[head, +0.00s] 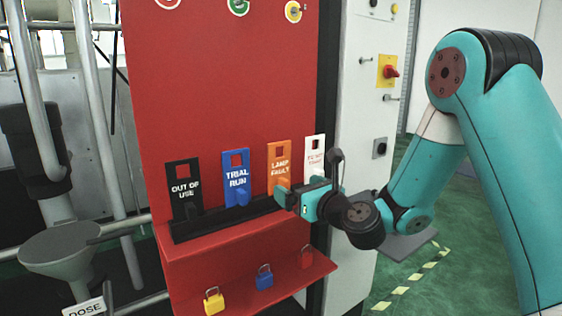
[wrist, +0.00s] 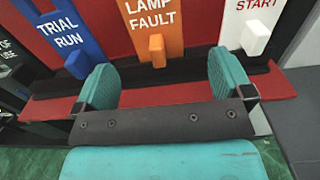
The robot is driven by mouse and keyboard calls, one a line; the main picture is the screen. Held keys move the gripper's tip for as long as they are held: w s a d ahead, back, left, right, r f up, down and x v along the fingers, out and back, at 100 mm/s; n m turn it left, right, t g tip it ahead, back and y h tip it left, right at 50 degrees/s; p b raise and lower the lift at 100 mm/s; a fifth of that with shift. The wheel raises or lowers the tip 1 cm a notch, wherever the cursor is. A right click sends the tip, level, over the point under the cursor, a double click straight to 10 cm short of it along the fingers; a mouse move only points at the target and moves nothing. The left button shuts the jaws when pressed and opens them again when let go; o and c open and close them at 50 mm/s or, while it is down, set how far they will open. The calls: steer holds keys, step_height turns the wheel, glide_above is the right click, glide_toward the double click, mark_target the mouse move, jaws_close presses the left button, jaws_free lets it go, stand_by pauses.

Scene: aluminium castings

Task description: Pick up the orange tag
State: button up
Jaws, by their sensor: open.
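The orange tag (head: 279,164) reads "LAMP FAULT" and stands upright in a black rack on the red board, between the blue and white tags. In the wrist view the orange tag (wrist: 153,22) is at the top middle, with an orange knob (wrist: 156,47) sticking out near its foot. My gripper (head: 285,196) is in front of the tag's lower part, partly hiding it in the head view. In the wrist view my gripper (wrist: 162,82) is open, its two teal fingers apart and the knob lying beyond the gap between them. Nothing is between the fingers.
The black rack (head: 222,219) also holds a black tag (head: 184,188), a blue tag (head: 236,176) and a white tag (head: 315,155). Below, a red shelf (head: 240,291) carries yellow, blue and red padlocks. A grey cabinet stands at the right.

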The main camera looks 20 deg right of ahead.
mark_target(288, 184)
steer(key=shift+w+a, duration=0.2)
steer(key=shift+w, duration=0.3)
steer(key=p+x, duration=0.4)
steer(key=shift+a+r+p, duration=0.15)
steer(key=shift+a+p, duration=0.05)
steer(key=shift+p, duration=0.15)
steer(key=shift+w+a+f, duration=0.1)
steer(key=shift+w+f, duration=0.15)
steer(key=shift+w, duration=0.2)
steer(key=c, duration=1)
